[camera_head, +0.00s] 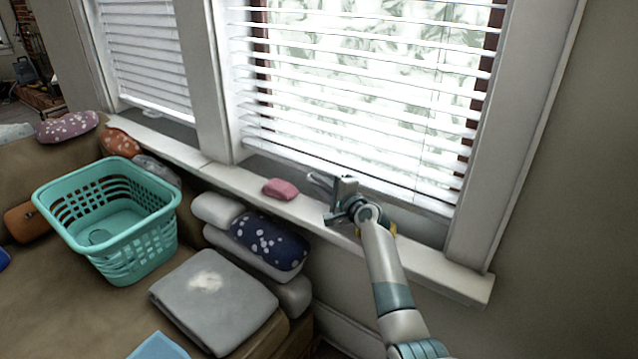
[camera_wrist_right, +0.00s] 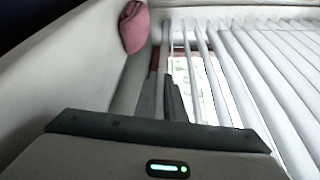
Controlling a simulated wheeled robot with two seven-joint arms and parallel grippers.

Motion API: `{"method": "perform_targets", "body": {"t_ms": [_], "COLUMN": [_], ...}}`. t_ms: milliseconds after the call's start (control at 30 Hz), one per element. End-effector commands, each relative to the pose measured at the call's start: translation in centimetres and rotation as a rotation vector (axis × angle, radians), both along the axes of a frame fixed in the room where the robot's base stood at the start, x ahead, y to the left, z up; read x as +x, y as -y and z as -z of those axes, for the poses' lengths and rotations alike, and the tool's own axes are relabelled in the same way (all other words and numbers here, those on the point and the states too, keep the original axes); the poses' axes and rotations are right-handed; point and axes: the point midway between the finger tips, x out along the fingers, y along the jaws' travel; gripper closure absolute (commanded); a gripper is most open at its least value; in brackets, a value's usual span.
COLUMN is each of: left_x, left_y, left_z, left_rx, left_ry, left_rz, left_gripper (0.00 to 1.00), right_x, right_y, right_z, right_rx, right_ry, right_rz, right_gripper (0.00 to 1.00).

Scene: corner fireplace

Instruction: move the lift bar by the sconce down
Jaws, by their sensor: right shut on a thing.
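The white slatted blind (camera_head: 370,90) hangs over the large window, lowered almost to the sill. Its lift bar (camera_head: 400,192) is the lowest edge, just above the sill. My right gripper (camera_head: 321,182) is at this bottom edge, left of its middle, shut on the lift bar. In the right wrist view the dark fingers (camera_wrist_right: 165,97) are close together beside the white slats (camera_wrist_right: 230,75); the contact itself is hard to make out. No sconce shows. My left gripper is not in view.
The window sill (camera_head: 430,270) runs under the blind, with a pink object (camera_head: 280,189) left of my gripper. A second blind (camera_head: 150,60) hangs at left.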

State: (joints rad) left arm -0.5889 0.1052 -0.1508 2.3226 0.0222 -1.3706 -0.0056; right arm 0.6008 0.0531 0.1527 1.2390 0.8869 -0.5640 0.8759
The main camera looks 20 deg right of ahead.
Motion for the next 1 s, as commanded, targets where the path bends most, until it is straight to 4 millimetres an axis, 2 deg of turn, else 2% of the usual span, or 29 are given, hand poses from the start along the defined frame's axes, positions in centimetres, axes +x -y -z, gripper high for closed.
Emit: {"method": "perform_targets", "body": {"t_ms": [33,67,100,133,567,733,867,1000], "left_x": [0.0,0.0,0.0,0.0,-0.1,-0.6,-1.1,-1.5], "left_y": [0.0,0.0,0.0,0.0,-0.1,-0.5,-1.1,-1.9], "left_z": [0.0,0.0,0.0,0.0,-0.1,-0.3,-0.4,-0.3], "left_rx": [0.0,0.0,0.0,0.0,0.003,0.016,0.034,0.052], "left_ry": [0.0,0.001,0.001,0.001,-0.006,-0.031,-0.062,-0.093], "left_rz": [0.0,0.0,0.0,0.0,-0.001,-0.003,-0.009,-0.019], "left_gripper": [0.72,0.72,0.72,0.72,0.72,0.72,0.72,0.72], "right_x": [-0.1,-0.1,-0.1,-0.1,0.0,0.0,0.0,-1.7], "right_y": [-0.2,-0.2,-0.2,-0.2,-0.1,-0.1,-0.2,1.5], "right_z": [0.3,0.3,0.3,0.2,-0.5,-2.1,-4.2,-5.5], "right_rx": [-0.002,-0.002,-0.001,-0.001,0.0,-0.001,0.0,-0.004], "right_ry": [-0.005,-0.005,-0.004,-0.004,0.0,0.001,0.002,0.001], "right_rz": [-0.004,-0.004,-0.004,-0.004,-0.001,-0.002,-0.003,0.0], "right_gripper": [1.0,0.84,0.74,0.72,0.72,0.72,0.72,0.72]}}
